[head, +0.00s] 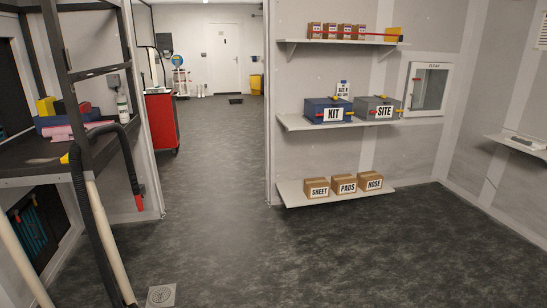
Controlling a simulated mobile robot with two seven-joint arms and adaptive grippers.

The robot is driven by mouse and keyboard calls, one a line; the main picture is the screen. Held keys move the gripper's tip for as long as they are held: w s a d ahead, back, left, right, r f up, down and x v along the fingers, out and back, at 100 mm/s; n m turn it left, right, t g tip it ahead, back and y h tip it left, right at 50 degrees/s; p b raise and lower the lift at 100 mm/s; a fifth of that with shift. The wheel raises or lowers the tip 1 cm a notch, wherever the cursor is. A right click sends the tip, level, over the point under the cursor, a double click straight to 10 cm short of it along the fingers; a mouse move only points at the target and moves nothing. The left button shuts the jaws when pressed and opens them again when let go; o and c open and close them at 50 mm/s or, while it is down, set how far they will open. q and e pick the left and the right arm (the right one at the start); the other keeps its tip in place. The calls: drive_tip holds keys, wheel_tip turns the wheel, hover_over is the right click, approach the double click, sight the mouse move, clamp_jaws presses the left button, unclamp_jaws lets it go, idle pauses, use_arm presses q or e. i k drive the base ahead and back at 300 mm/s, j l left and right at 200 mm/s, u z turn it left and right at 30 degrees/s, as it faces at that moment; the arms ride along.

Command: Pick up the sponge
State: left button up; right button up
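A small yellow block (46,106), which may be the sponge, stands at the far left among items on the dark bench (40,150). It is small in view, so I cannot tell for sure what it is. Neither of my grippers shows in the head view.
A black hose (132,165) and pale pipes (100,225) stand in front of the bench. A red cabinet (161,122) is by the opening. Shelves hold a KIT box (318,108), a SITE box (363,107) and cartons (343,184). The middle floor (240,230) is clear.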

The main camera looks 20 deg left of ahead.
sight(64, 160)
drive_tip(key=i+j+u, duration=0.15)
drive_tip(key=i+u, duration=0.55)
drive_tip(key=i, duration=0.15)
drive_tip(key=i+l+u, duration=0.1)
drive_tip(key=i+u, duration=0.7)
drive_tip(key=i, duration=0.3)
drive_tip(key=i+l+u, duration=0.2)
drive_tip(key=i+u, duration=0.25)
drive_tip(key=i, duration=0.25)
